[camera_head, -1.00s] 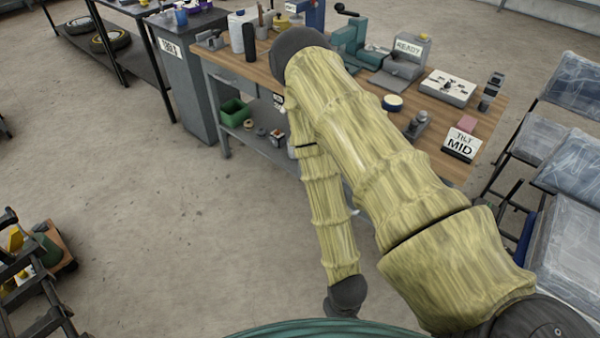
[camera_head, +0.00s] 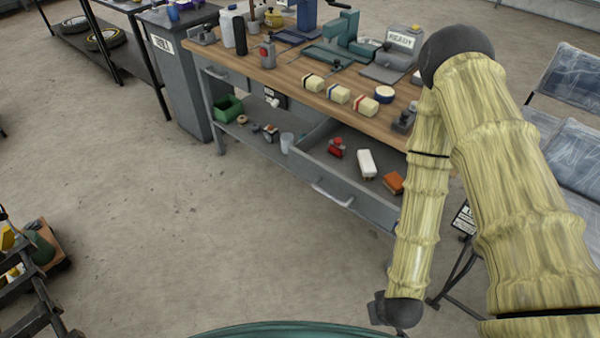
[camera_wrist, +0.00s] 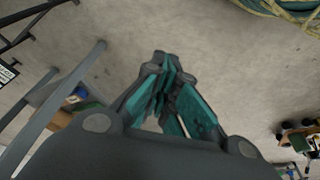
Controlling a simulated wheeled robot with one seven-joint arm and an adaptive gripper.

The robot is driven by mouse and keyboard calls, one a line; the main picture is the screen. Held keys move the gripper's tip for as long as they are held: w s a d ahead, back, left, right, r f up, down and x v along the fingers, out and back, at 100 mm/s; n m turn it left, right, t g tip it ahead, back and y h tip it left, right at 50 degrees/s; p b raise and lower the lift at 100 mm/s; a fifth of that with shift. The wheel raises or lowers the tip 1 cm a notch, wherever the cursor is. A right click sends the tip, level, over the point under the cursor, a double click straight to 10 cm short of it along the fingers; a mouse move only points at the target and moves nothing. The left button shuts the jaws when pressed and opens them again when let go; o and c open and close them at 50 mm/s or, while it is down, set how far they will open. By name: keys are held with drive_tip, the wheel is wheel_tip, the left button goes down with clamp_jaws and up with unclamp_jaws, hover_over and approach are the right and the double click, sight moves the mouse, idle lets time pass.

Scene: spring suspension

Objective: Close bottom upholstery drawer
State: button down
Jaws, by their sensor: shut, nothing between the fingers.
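A grey drawer (camera_head: 310,145) under the wooden worktop stands pulled out in the head view. Its front has a pale bar handle (camera_head: 333,194). Inside lie a red object (camera_head: 336,147), a white block (camera_head: 367,163) and an orange block (camera_head: 393,183). My forearm covers the area to the right of the drawer. My gripper (camera_wrist: 165,70) is shut and empty in the wrist view, its teal-padded fingers together above bare floor. In the head view its fingers cannot be made out at the forearm's dark lower end. I cannot read any upholstery label on the drawer.
The workbench top (camera_head: 290,75) holds several cream blocks, a green vise (camera_head: 345,35) and a READY sign (camera_head: 400,38). A lower shelf holds a green bin (camera_head: 228,108). Floor in front of the drawer is clear.

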drive_tip(key=w+a+r+n+t+y+b, duration=0.15)
drive_tip(key=w+a+n+t+b, duration=0.3)
drive_tip(key=w+a, duration=0.45)
drive_tip(key=w+a+r+n+t+b, duration=0.2)
drive_tip(key=w+a+n+t+b, duration=0.25)
drive_tip(key=w, duration=0.65)
drive_tip(key=w+a+r+n+t+b, duration=0.35)
drive_tip(key=a+r, duration=0.25)
drive_tip(key=a, duration=0.2)
drive_tip(key=w+a+r+n+t+b, duration=0.35)
drive_tip(key=a+r+n, duration=0.2)
drive_tip(key=a, duration=0.25)
drive_tip(key=w+d+g+b, duration=0.1)
drive_tip(key=w, duration=1.1)
drive_tip(key=shift+m+y+b, duration=0.4)
drive_tip(key=shift+y, duration=0.05)
